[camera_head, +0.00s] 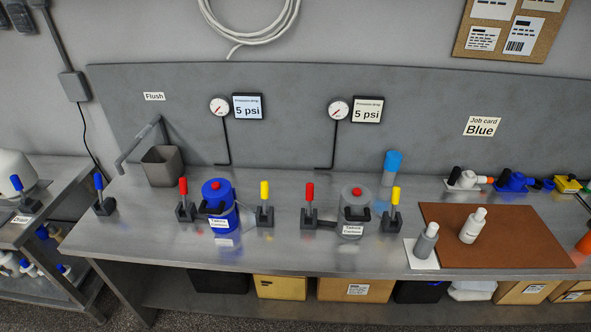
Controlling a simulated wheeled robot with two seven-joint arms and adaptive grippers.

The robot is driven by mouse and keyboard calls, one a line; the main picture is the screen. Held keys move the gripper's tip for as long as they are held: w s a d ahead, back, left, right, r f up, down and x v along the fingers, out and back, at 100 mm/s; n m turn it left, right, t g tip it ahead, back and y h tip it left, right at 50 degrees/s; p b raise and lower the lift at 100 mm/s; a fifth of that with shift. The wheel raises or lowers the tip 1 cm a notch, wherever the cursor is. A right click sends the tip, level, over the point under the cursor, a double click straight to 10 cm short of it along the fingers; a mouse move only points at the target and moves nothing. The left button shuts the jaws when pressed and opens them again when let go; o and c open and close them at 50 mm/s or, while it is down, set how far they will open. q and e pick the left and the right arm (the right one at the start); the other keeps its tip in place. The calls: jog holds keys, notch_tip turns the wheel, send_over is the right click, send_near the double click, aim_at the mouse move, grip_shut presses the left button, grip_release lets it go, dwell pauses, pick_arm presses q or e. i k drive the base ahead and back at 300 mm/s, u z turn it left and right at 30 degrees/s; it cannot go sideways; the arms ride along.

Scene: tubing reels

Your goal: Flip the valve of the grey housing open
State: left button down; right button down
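The grey housing (354,220) stands upright on the metal bench, right of centre, with a red knob on top, a black handle and a white label. A valve with a red lever (309,193) is on its left, and a valve with a yellow lever (395,195) is on its right. Both levers point roughly upward; I cannot tell from them whether either valve is open. Neither of my grippers is in view.
A blue housing (219,212) stands to the left between its own red-lever (184,188) and yellow-lever (264,191) valves. A brown mat (520,240) with bottles lies right. A blue-capped cylinder (392,166) stands behind. The bench front edge (300,266) is mostly clear.

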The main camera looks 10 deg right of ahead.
aim_at(309, 187)
jog(key=z, duration=0.35)
jog(key=i, duration=0.9)
jog(key=z, duration=0.6)
